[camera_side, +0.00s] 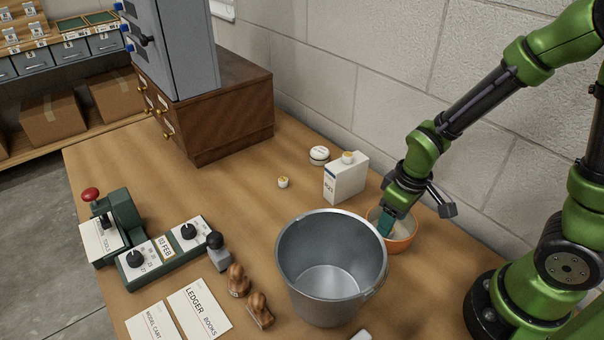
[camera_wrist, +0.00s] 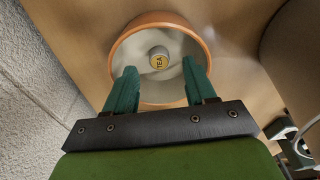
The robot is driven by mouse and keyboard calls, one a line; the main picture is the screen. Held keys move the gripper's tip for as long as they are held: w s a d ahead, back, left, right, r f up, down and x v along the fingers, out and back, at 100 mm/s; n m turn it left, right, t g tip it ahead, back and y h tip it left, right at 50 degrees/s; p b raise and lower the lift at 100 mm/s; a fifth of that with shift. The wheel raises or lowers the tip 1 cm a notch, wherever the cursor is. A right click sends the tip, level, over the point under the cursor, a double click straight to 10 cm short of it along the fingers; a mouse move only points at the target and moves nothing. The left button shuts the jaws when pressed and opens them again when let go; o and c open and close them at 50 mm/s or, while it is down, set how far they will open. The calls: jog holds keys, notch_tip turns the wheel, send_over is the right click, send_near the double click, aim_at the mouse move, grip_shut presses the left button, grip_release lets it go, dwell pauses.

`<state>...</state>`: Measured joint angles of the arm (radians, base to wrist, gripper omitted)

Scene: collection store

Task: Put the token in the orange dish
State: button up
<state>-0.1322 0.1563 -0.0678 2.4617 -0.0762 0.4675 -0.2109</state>
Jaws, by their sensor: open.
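The orange dish (camera_side: 401,240) stands on the table to the right of the metal bucket; its pale inside and orange rim (camera_wrist: 119,45) show in the wrist view. A small round token (camera_wrist: 159,60) with a yellow face marked "TEA" lies inside the dish, near its middle. The side view does not show this token clearly. My gripper (camera_side: 386,227) reaches down into the dish. In the wrist view its two green fingers (camera_wrist: 160,75) are apart, one on each side below the token, with nothing held between them.
The bucket (camera_side: 313,256) stands close left of the dish. A white box-shaped bottle (camera_side: 345,181), a round tin (camera_side: 319,155) and a small yellow-topped piece (camera_side: 283,182) stand behind. Stamps (camera_side: 238,281), cards and a green device (camera_side: 119,217) occupy the left. The wall (camera_side: 440,115) is close behind.

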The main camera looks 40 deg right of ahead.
dwell(0.3)
notch_tip(320, 180, up, 7)
dwell(0.5)
jog(key=s+r+m+t+y, duration=0.1)
jog(key=s+r+m+t, duration=0.1)
jog(key=r, duration=0.5)
jog(key=s+a+r+m+t, duration=0.1)
jog(key=s+r+m+t, duration=0.1)
jog(key=r, duration=0.5)
jog(key=shift+a+m+t+y, duration=0.15)
jog(key=shift+m+t+y, duration=0.25)
jog(key=shift+m+t, duration=0.4)
